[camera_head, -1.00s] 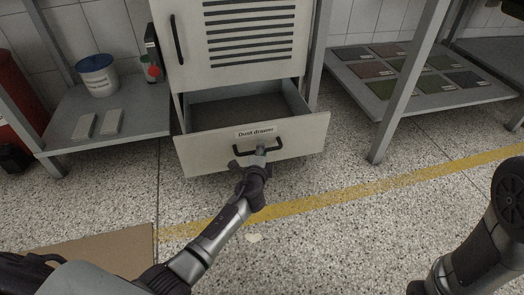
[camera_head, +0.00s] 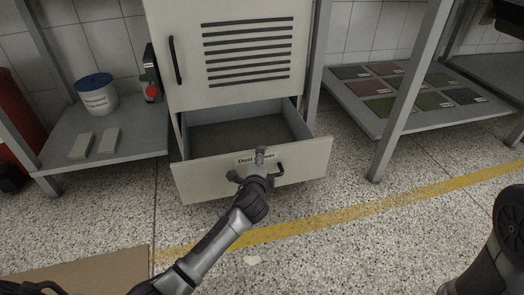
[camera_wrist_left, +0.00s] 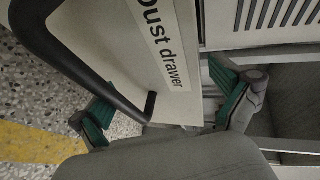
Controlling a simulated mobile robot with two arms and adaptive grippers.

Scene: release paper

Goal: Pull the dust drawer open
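The dust drawer (camera_head: 205,179) is pulled out of the white cabinet, with its empty inside showing. Its label (camera_wrist_left: 165,45) reads "Dust drawer" in the left wrist view; my gripper partly covers it in the head view. The black handle (camera_head: 279,169) shows only its right end in the head view; its bar (camera_wrist_left: 75,65) crosses the left wrist view. My left gripper (camera_head: 250,167) is at the drawer front, over the handle's left part. Its fingers (camera_wrist_left: 165,106) are spread wide, one on the floor side and one near the drawer's top edge. Contact with the handle is unclear.
The cabinet door (camera_head: 185,90) with dark slots is above the drawer. A low shelf (camera_head: 140,140) on the left holds a white tub (camera_head: 98,98) and two pale blocks. A shelf of coloured tiles (camera_head: 400,120) stands right. Speckled floor (camera_head: 380,240) in front is mostly clear.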

